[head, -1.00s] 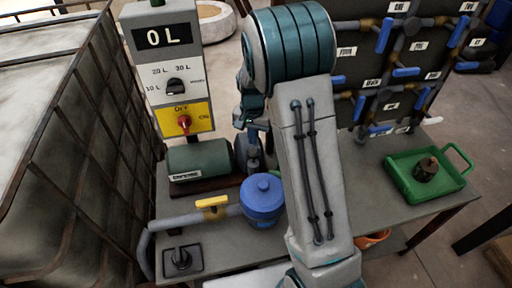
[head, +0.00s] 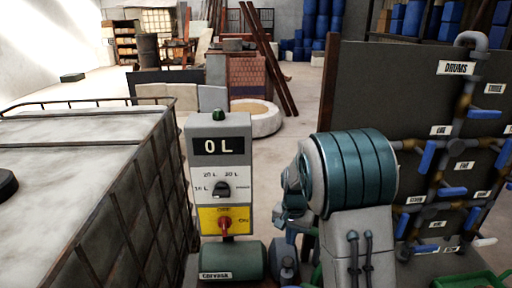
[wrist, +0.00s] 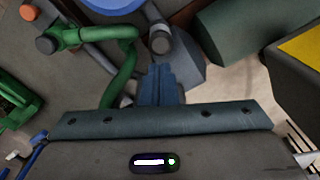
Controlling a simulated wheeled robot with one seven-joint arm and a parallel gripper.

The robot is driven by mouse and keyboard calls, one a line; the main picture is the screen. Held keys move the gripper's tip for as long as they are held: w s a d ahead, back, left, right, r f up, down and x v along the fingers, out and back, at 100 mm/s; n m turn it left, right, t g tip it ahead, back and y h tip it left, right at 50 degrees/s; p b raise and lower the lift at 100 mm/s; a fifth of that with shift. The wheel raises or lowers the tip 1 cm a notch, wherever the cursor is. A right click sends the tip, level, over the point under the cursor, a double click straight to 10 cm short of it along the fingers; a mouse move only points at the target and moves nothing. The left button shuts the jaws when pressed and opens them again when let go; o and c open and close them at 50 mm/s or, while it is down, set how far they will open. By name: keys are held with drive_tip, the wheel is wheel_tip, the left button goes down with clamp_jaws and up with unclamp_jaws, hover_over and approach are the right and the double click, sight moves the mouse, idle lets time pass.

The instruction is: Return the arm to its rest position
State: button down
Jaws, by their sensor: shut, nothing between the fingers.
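My arm stands folded at the lower middle right of the head view, its teal-banded joint uppermost. My gripper is mostly hidden behind this arm in the head view. In the wrist view my gripper (wrist: 160,72) shows its two blue fingers together, with nothing between them. The fingers point toward grey and green pipework and appear apart from it, though the gap is hard to judge.
A control box (head: 221,170) reading "0 L" stands left of my arm, above a green cylinder (head: 234,262). A caged tank (head: 85,180) fills the left. A dark board with blue-handled valves (head: 420,90) stands right. A green tray (head: 470,281) is at the lower right.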

drive_tip(key=s+r+n+t, duration=0.2)
drive_tip(key=s+r+n, duration=0.1)
drive_tip(key=s+r, duration=0.9)
drive_tip(key=s+d+r+n+t, duration=0.1)
drive_tip(key=s+r+n, duration=0.1)
drive_tip(key=s, duration=1)
drive_tip(key=shift+s+r+n+t, duration=0.4)
drive_tip(key=shift+r, duration=0.1)
drive_tip(key=shift+d, duration=0.1)
